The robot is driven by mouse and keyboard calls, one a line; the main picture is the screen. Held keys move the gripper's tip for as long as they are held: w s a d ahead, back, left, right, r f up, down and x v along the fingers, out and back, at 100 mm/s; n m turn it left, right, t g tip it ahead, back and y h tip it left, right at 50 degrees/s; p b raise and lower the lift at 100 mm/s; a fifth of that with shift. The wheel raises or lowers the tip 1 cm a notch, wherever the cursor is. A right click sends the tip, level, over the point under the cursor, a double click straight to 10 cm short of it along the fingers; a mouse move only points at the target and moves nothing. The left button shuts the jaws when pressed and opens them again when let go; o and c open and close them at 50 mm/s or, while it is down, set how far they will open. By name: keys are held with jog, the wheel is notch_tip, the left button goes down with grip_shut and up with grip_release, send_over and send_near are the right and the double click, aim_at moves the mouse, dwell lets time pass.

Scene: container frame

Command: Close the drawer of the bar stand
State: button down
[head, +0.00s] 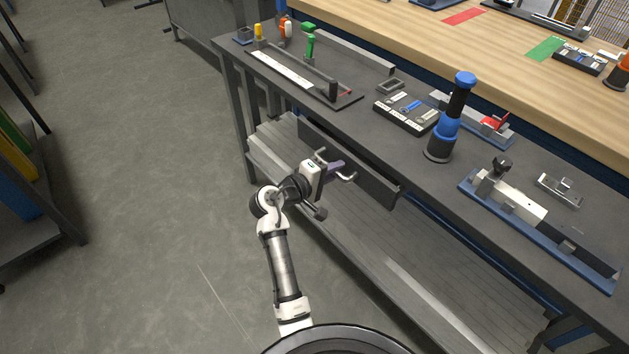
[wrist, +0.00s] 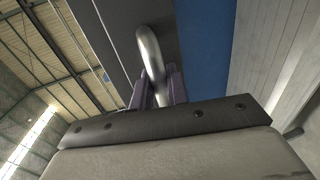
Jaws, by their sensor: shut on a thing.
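The bar stand (head: 352,108) is a long dark bench with a lower shelf. Its drawer has a dark front panel (head: 349,160) under the worktop, which appears to stand a little out from the bench edge. A curved metal handle (head: 347,177) is on the front. My gripper (head: 338,169) is at the handle, with its fingers around the bar. In the wrist view the handle (wrist: 151,52) passes between the two purple-grey fingers (wrist: 158,90), and the drawer front (wrist: 120,40) lies just beyond. The drawer's inside is hidden.
On the worktop stand a blue and black cylinder (head: 453,118), a tool tray (head: 406,112) and a blue-based fixture (head: 535,222). The slatted lower shelf (head: 370,245) lies below the drawer. The floor (head: 150,190) to the left is clear, with a rack (head: 30,190) at the far left.

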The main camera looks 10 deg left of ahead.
jog(key=x, duration=0.3)
jog(key=shift+w+d+r, duration=0.2)
jog(key=shift+w+r, duration=0.05)
jog(key=shift+r, duration=0.2)
jog(key=shift+w+d, duration=0.1)
jog(key=c, duration=1.7)
grip_release()
jog(key=b+v, duration=0.2)
jog(key=v, duration=1.2)
